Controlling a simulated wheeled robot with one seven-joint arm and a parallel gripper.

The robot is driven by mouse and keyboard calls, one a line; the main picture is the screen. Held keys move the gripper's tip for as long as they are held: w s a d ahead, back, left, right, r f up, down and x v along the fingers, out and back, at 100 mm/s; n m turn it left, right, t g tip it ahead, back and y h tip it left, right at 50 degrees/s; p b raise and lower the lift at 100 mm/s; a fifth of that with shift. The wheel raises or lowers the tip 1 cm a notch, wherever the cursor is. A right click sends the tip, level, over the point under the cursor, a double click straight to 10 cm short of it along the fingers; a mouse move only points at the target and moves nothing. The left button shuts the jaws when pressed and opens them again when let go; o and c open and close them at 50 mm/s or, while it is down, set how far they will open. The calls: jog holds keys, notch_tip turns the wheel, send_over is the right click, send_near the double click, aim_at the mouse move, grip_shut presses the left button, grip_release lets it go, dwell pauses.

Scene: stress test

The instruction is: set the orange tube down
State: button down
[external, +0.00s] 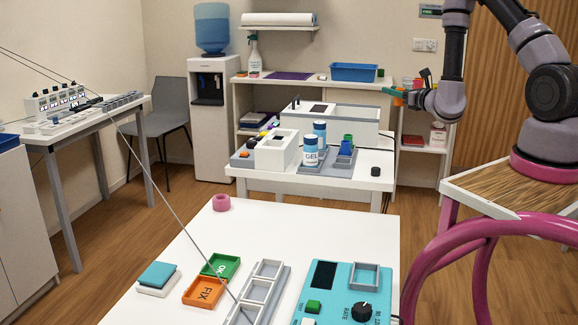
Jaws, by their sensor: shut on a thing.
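My gripper (405,97) is raised at the upper right, at the end of my grey arm, and points left. It is shut on a small orange thing that looks like the orange tube (395,92). The tube is held in the air, clear of the tables in the picture. It is small here, and the fingers partly hide it, so its full shape and tilt are hard to tell.
GEL bottles (310,150) stand on the table behind.

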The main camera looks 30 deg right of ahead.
jog(key=w+a+n+g+y, duration=0.2)
jog(key=w+a+n+y, duration=0.3)
jog(key=a, duration=1.3)
jog(key=w+a+n+g+y, duration=0.1)
jog(key=a+n+g+y, duration=0.45)
jog(key=a, duration=1.25)
jog(key=s+a+n+g+y, duration=0.25)
jog(key=s+a, duration=0.35)
jog(key=a, duration=0.6)
jog(key=s+a+n+g+y, duration=0.1)
jog(key=s+a+g+y, duration=0.15)
jog(key=s+a, duration=0.7)
jog(key=s+a+n+g+y, duration=0.2)
jog(key=a+g, duration=0.1)
jog(key=a, duration=1.3)
jog(key=shift+d+f, duration=0.2)
jog(key=shift+f, duration=5.6)
jog(key=shift+d+f, duration=0.15)
jog(key=shift+f, duration=5.65)
jog(key=shift+f, duration=0.15)
